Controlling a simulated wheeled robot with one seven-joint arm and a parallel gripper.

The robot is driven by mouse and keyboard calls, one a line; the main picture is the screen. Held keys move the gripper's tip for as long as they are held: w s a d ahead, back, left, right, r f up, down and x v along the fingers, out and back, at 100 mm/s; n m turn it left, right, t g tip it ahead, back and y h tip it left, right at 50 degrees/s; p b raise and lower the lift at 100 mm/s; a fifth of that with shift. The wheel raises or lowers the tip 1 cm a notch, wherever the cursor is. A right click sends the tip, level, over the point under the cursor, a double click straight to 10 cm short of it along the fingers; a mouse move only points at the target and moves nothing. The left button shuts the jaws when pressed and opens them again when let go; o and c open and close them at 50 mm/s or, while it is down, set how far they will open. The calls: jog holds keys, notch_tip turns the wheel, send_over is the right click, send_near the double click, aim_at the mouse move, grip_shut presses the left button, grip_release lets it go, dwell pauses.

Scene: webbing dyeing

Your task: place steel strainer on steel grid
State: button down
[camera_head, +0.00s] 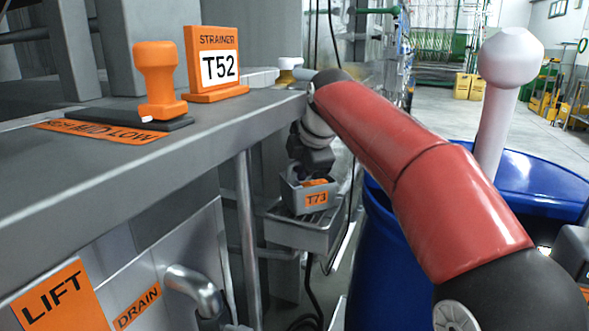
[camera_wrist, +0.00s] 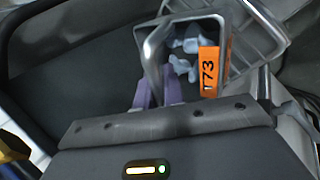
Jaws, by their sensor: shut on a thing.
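The steel strainer (camera_head: 293,198) is a small grey metal box with an orange T73 label; it also shows in the wrist view (camera_wrist: 234,28), with pale lumps inside. My gripper (camera_wrist: 158,92) is shut on its near wall, with purplish fingertips on the metal. In the head view my gripper (camera_head: 310,174) is at the strainer's top, its fingertips mostly hidden. The steel grid (camera_head: 318,237) is a slatted shelf right under the strainer, and its bars show beside the strainer in the wrist view (camera_wrist: 262,40). I cannot tell whether the strainer touches the grid.
A steel ledge (camera_head: 230,120) on the left carries an orange STRAINER T52 sign (camera_head: 220,66) and an orange knobbed stamp-like piece (camera_head: 158,80). A blue drum (camera_head: 375,260) stands close on the right. A dark hose hangs beside the grid. Open floor lies far right.

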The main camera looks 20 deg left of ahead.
jog(key=c, duration=1.5)
grip_release()
jog(key=p+v, duration=0.2)
jog(key=v, duration=1)
jog(key=shift+r, duration=0.1)
